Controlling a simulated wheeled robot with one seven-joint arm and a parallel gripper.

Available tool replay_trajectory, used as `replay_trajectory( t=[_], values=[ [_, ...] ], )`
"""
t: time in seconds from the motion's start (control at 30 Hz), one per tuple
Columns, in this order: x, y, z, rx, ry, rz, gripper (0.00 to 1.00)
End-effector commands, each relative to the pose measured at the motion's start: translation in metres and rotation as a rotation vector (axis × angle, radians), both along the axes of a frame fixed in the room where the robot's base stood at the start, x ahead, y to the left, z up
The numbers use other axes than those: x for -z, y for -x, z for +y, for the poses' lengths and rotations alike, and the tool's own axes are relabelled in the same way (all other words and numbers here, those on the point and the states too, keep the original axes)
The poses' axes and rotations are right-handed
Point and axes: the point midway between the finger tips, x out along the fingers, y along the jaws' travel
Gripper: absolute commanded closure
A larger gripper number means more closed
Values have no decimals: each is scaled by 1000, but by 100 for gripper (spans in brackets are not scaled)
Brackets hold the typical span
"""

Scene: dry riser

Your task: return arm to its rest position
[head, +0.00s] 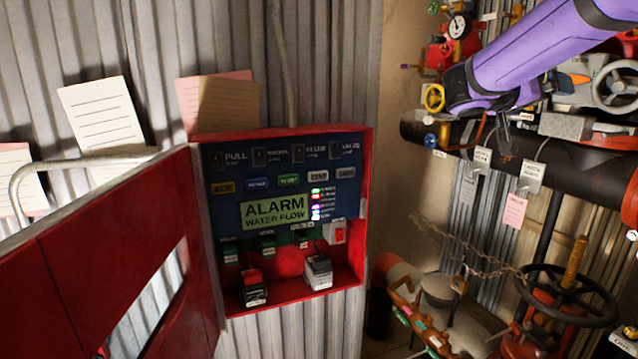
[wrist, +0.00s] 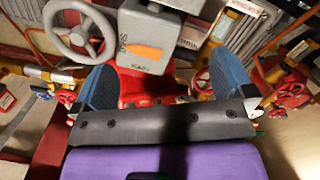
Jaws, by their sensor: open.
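My purple arm reaches in from the upper right of the head view, in front of the pipes and valves on the right wall. In the wrist view my gripper (wrist: 164,70) is open, its two blue fingers wide apart with nothing held between them. A grey box with an orange mark (wrist: 147,45) and a red part below it show beyond the gap. I cannot tell whether the fingers touch them. The fingertips are hard to make out in the head view.
A red alarm panel (head: 275,211) hangs open on the corrugated wall, its red door (head: 105,265) swung left. A thick black pipe (head: 590,180) runs below my arm. Handwheels (head: 567,296) and a chain (head: 470,262) crowd the lower right. A grey handwheel (wrist: 80,32) is close in the wrist view.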

Motion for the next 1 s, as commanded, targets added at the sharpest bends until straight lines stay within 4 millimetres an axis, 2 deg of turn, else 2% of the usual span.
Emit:
replay_trajectory(
  t=[0.03, 0.17, 0.27, 0.47, 0.6, 0.8, 1.0],
  values=[
    [6, 25, -6, 11, -70, 64, 0],
    [31, 79, -8, -4, -255, 246, 0],
    [52, 119, -2, -52, -397, 367, 0],
    [92, 191, 26, -232, -656, 547, 0],
    [117, 234, 55, -413, -804, 616, 0],
    [143, 279, 97, -686, -936, 634, 0],
    [154, 299, 121, -848, -977, 610, 0]
  ],
)
